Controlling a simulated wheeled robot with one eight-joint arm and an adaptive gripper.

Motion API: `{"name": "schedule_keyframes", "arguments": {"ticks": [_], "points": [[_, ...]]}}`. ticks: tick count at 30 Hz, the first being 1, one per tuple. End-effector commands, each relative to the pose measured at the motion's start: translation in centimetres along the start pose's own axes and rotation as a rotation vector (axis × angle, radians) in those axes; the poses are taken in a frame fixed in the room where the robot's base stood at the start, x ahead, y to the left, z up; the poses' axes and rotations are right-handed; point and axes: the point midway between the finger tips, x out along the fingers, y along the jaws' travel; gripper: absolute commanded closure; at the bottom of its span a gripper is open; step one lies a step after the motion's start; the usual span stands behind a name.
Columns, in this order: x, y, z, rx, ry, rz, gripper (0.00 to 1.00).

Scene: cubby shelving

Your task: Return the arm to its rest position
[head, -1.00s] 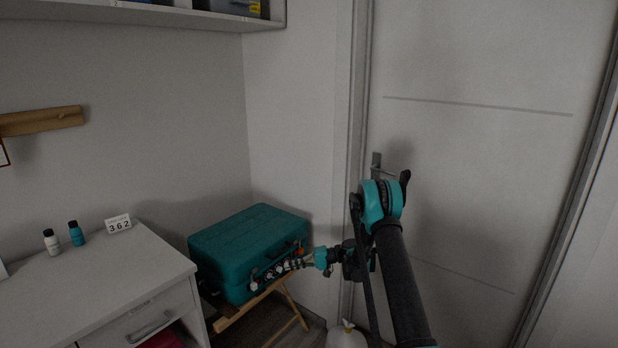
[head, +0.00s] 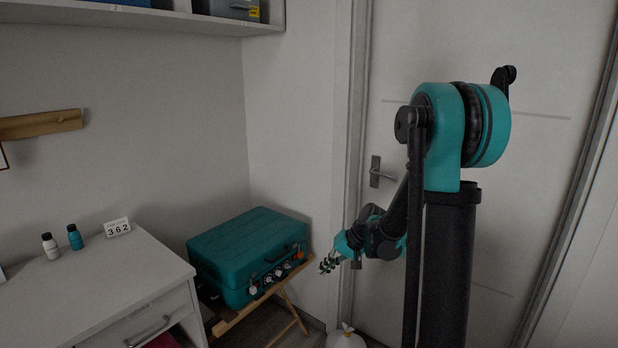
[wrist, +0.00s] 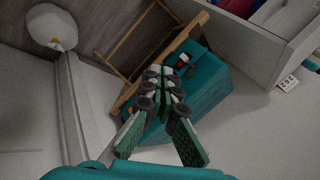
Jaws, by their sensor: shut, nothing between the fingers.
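My gripper (head: 328,264) is in the middle of the head view, just right of a teal case. The fingers look apart from the case.
The teal case (head: 247,246) rests on a wooden folding stand (head: 285,312). A white desk (head: 135,275) with two small bottles and a number sign stands at the left. A white door (head: 400,120) is behind my arm. A white bag-like object (head: 346,340) sits on the floor.

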Motion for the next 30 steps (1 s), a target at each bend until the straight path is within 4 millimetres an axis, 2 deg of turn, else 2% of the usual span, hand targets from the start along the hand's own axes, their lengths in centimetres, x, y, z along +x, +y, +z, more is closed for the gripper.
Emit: {"name": "schedule_keyframes", "arguments": {"ticks": [1,9,18,24,30], "points": [[-1.0,0.5,1.4,-0.006,0.01,0.034,1.0],[-5.5,4.1,8.5,-0.048,0.071,0.23,1.0],[-9.0,9.1,16.4,-0.107,0.133,0.44,1.0],[-10.1,11.5,19.8,-0.137,0.159,0.532,1.0],[-10.5,12.3,20.6,-0.147,0.167,0.561,1.0]]}}
